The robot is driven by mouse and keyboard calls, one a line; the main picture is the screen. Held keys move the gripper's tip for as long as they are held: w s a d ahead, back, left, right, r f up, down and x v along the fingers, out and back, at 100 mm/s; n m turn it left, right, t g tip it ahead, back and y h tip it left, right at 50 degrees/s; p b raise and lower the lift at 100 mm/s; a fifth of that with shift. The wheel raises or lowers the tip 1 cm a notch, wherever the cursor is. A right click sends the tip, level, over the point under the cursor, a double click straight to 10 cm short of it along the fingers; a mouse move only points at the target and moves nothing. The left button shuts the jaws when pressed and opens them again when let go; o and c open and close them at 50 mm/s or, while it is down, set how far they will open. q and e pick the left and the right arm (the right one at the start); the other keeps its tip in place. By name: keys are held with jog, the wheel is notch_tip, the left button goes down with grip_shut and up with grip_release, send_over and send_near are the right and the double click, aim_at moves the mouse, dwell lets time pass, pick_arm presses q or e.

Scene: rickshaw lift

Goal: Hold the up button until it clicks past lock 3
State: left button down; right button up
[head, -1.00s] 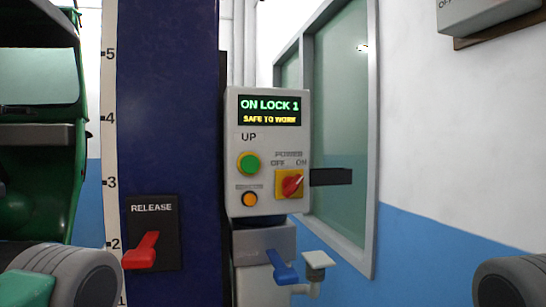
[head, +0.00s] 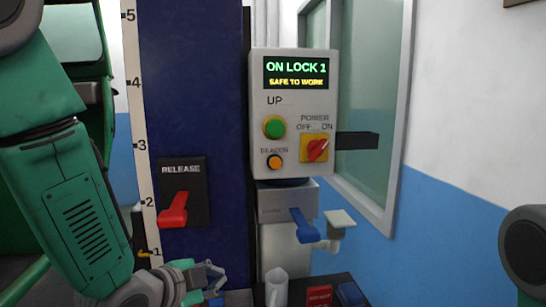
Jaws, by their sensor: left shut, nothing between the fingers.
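The control box (head: 293,90) hangs on the right of the blue lift column. Its display (head: 296,72) reads "ON LOCK 1" in green and "SAFE TO WORK" in yellow. The round green up button (head: 274,127) sits under the word UP, with nothing touching it. My left gripper (head: 214,274) is low in front of the column, below and left of the button. It is shut and empty. My right arm shows only as a dark and green link at the right edge; its gripper is out of view.
A red release lever (head: 174,210) on a black plate and a numbered scale (head: 133,100) are left of the box. The power switch (head: 317,148) is at ON, above right of the amber beacon button (head: 274,162). A blue valve handle (head: 303,226) juts out below.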

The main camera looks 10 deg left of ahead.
pick_arm(q)
jog(key=d+r+m+t+h, duration=0.1)
jog(key=r+m, duration=0.2)
jog(key=r, duration=0.5)
jog(key=w+d+r+m+t+h+p, duration=0.1)
jog(key=d+r+m, duration=0.1)
jog(key=r, duration=0.7)
jog(key=d+r+m+t+h, duration=0.2)
jog(key=r+m, duration=0.2)
jog(key=r, duration=0.4)
jog(key=shift+w+d+r+p, duration=0.2)
jog(key=shift+w+r+p, duration=0.1)
jog(key=shift+r+p, duration=0.05)
jog(key=shift+w, duration=0.1)
